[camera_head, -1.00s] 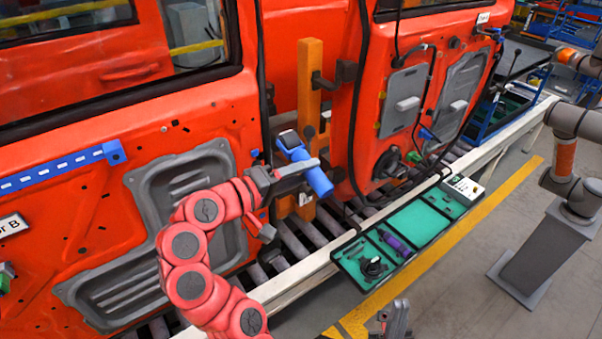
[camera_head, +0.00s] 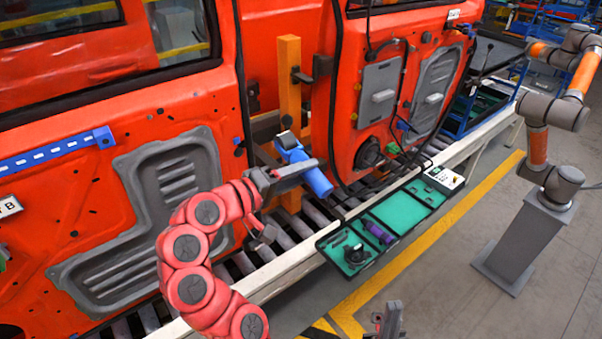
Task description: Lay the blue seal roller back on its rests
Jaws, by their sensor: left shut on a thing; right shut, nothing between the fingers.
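The blue seal roller (camera_head: 316,180) is a blue tool with a dark, pale-edged end at its upper left. My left gripper (camera_head: 292,174) is shut on it and holds it tilted in the air in front of the gap between the red doors. The fingers hide part of its middle. My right gripper (camera_head: 391,320) is shut and empty at the bottom edge, low and apart from the roller. The tool tray (camera_head: 345,277) with green lining lies along the conveyor's near rail, right of and below the roller. I cannot make out the roller's rests.
The tray holds a purple tool (camera_head: 379,232) and a dark tool (camera_head: 355,254); its farther green sections look bare. Red doors (camera_head: 180,120) line the conveyor, with an orange post (camera_head: 290,85) between them. Another robot arm (camera_head: 552,110) stands on a grey pedestal at right.

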